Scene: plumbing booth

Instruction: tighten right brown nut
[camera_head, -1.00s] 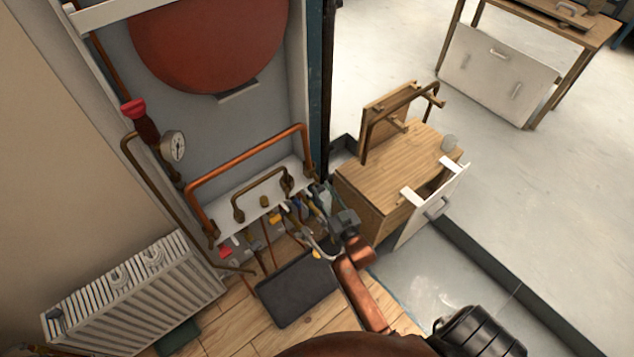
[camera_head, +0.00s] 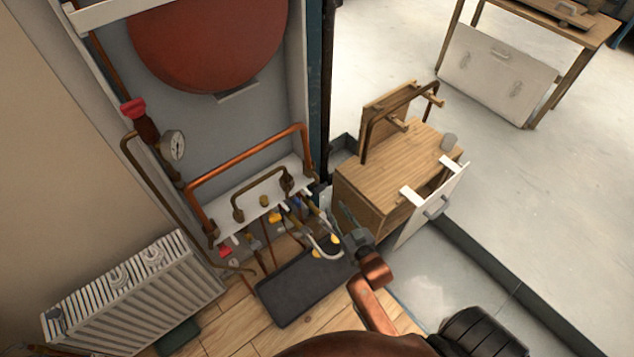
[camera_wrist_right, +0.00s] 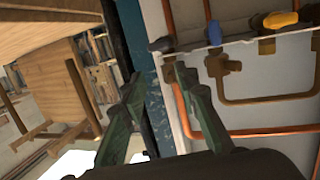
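The small brown pipe (camera_head: 262,190) is mounted on the white shelf of the booth, with a brown fitting at each end. The right brown nut (camera_head: 287,184) is at its right end. In the right wrist view, where the scene looks turned over, the brown nut (camera_wrist_right: 220,65) appears to the right of my fingers. My right gripper (camera_head: 343,214) is right of and below the nut, clear of it. In the wrist view my right gripper (camera_wrist_right: 158,79) has its two green fingers apart with nothing between them. My left gripper is out of view.
A copper pipe (camera_head: 245,158) arches around the brown one. Blue (camera_head: 297,202) and yellow (camera_head: 274,217) valve handles hang below the shelf. A dark blue booth post (camera_head: 318,110) and a wooden cabinet (camera_head: 400,165) stand on the right. A dark tray (camera_head: 290,290) lies on the floor below.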

